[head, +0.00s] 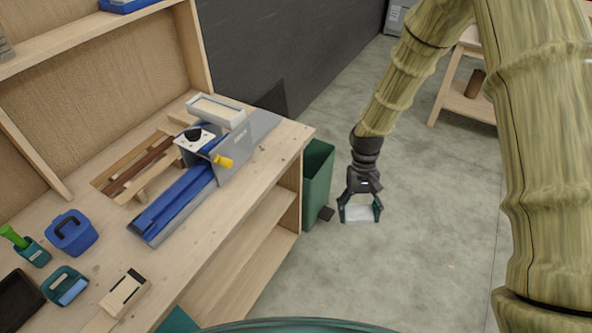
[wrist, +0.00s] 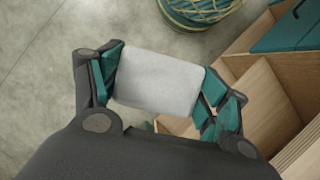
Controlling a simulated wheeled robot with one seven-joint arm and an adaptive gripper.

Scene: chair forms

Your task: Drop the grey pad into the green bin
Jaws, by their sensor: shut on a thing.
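The pad (wrist: 157,82) is a flat, light grey block with rounded corners. My gripper (head: 360,208) is shut on it, with one teal-padded finger at each end of it in the wrist view. In the head view the pad (head: 359,214) shows pale between the fingertips. The green bin (head: 318,175) is tall and open-topped and stands on the floor against the workbench's right end. My gripper and the pad are to the right of the bin in the head view, apart from it. The inside bottom of the bin is hidden.
The wooden workbench (head: 240,215) fills the left, with a blue tool (head: 180,200), a blue box (head: 71,232) and small items on top. Grey floor (head: 430,200) is clear to the right.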

